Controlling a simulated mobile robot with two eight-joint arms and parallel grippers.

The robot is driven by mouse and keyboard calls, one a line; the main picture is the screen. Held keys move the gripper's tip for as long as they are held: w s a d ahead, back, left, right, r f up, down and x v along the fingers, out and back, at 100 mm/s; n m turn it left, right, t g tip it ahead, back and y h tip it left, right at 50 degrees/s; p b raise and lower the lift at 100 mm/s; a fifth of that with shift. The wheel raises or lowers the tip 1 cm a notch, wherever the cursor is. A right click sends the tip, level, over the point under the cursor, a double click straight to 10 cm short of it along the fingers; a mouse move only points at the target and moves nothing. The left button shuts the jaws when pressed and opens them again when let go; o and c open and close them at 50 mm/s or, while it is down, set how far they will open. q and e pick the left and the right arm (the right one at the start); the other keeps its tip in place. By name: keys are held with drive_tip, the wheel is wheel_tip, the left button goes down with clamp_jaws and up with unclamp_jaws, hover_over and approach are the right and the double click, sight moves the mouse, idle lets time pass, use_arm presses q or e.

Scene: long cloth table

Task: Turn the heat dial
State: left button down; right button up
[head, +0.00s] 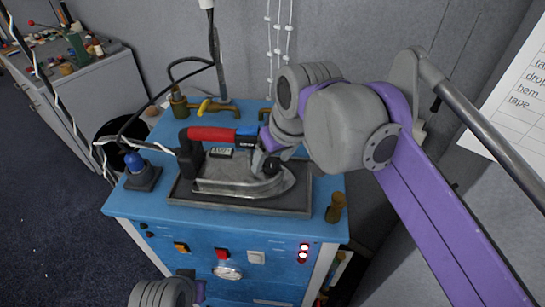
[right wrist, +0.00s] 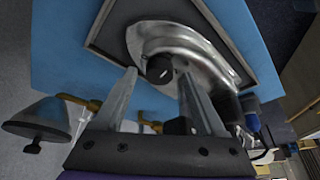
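The steam iron (head: 240,184) has a silver body and a red and blue handle. It rests on a dark plate (head: 190,200) on the blue cabinet. The heat dial (right wrist: 160,69) is a black round knob with a pale mark on top of the iron's metal body. In the right wrist view my right gripper (right wrist: 157,76) is open, with its fingertips on either side of the dial; I cannot tell if they touch it. In the head view this gripper (head: 266,160) comes down over the iron's front and partly hides the dial. My left gripper is not in view; only part of my left arm shows at the bottom.
The blue cabinet (head: 130,203) has switches, a gauge (head: 228,272) and red lights on its front. A brass post (head: 336,207) is at the right corner.

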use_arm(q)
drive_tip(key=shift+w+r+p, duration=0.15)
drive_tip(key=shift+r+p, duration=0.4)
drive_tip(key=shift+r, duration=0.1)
use_arm(e)
drive_tip(key=v, duration=1)
drive_tip(key=shift+r, duration=0.4)
drive_tip(key=shift+s, duration=0.15)
